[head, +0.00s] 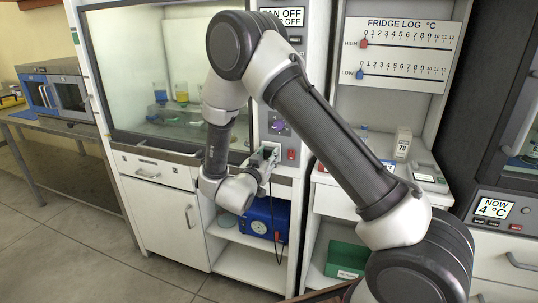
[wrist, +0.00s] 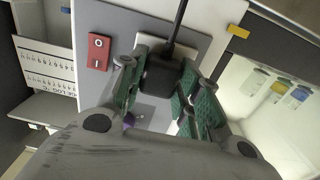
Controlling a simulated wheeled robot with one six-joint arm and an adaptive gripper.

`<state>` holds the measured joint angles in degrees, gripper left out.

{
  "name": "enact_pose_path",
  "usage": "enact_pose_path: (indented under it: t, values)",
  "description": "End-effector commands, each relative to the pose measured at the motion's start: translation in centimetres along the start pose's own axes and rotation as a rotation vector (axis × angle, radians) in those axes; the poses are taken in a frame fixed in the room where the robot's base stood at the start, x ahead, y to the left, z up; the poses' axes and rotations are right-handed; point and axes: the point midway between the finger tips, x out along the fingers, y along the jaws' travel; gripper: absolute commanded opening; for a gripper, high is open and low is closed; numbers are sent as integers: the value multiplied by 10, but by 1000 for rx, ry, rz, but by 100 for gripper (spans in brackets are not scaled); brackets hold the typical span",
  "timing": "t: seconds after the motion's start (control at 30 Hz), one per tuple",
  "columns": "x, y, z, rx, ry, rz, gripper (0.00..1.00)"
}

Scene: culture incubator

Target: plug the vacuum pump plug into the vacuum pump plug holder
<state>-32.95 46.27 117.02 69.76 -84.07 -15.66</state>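The black vacuum pump plug (wrist: 162,72) is between the green-padded fingers of my gripper (wrist: 160,88) in the wrist view, and the fingers appear closed against its sides. Its black cable runs to the top of that view. In the head view my gripper (head: 266,160) is at the narrow panel right of the hood, and the cable (head: 276,225) hangs down beside the blue vacuum pump (head: 258,217) on the shelf below. A light grey plate (wrist: 203,48) lies behind the plug in the wrist view. The plug holder's opening is not visible; I cannot tell whether the plug touches it.
A red switch (head: 291,155) sits just right of my gripper and also shows in the wrist view (wrist: 98,51). A purple knob (head: 277,126) is just above. The hood with coloured beakers (head: 181,92) is to the left. A small shelf with boxes (head: 402,143) is to the right.

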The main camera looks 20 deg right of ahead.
Motion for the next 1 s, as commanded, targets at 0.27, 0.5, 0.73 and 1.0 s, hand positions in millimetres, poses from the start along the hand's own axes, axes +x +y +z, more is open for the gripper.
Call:
enact_pose_path:
  t: [0.27, 0.5, 0.73, 1.0]
  values:
    - [-1, 0, 0, 0, 0, 0, 0]
    - [-10, 0, 0, 0, 0, 0, 0]
    - [-19, 0, 0, -1, 0, -1, 0]
    - [-30, 0, 0, 0, 0, 0, 0]
